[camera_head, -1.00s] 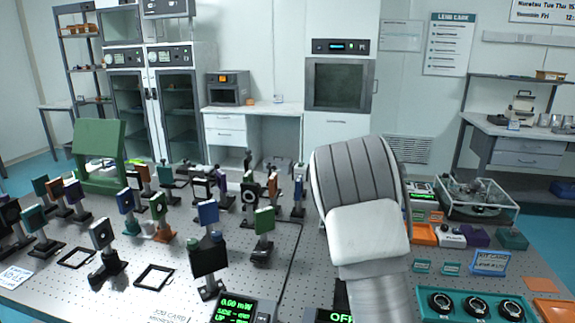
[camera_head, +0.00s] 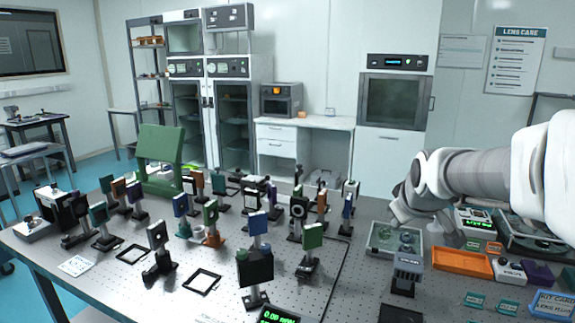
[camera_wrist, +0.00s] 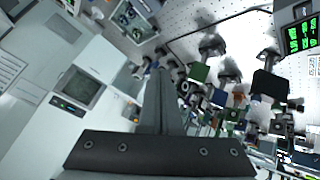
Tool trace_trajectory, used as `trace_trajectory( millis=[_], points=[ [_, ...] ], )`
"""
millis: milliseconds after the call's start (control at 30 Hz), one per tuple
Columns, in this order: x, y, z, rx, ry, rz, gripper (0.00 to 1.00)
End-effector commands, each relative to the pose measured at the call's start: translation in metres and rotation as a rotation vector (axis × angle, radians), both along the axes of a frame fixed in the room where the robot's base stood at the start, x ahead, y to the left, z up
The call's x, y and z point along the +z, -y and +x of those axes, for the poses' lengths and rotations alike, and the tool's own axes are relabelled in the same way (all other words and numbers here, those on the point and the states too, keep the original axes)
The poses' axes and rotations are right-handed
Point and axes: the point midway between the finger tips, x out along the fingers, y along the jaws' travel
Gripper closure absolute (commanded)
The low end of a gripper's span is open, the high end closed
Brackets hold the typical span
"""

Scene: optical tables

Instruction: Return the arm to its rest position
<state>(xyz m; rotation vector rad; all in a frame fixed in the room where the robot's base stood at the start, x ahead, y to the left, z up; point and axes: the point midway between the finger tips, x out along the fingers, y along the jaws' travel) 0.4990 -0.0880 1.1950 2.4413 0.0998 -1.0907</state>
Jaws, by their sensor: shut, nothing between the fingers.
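My arm (camera_head: 470,172) reaches in from the right edge in the head view, raised over the right part of the optical table, and bends at a rounded grey joint. The fingers of my gripper cannot be made out there. In the wrist view my gripper (camera_wrist: 159,72) shows as a dark bar with two long fingers close together, shut and empty. It points out over the table and its optics, apart from them as far as I can tell.
The optical table (camera_head: 215,265) carries several mounted optics and a green panel (camera_head: 160,150). A clear-topped tray (camera_head: 395,240) lies below my arm's bend, near an orange tray (camera_head: 462,262) and a grey block (camera_head: 406,272). An oven (camera_head: 392,100) and cabinets stand behind.

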Motion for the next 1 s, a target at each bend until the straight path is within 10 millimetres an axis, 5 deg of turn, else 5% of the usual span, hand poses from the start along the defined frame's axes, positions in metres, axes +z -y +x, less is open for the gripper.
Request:
trace_trajectory(
  millis=[267, 600, 800, 1000],
  points=[
    [0.007, -0.04, -0.09, -0.087, -0.071, 0.176, 1.0],
    [-0.009, -0.076, -0.198, -0.214, -0.175, 0.316, 1.0],
    [-0.023, -0.085, -0.239, -0.279, -0.219, 0.353, 1.0],
    [-0.028, -0.088, -0.252, -0.304, -0.235, 0.363, 1.0]
  ],
)
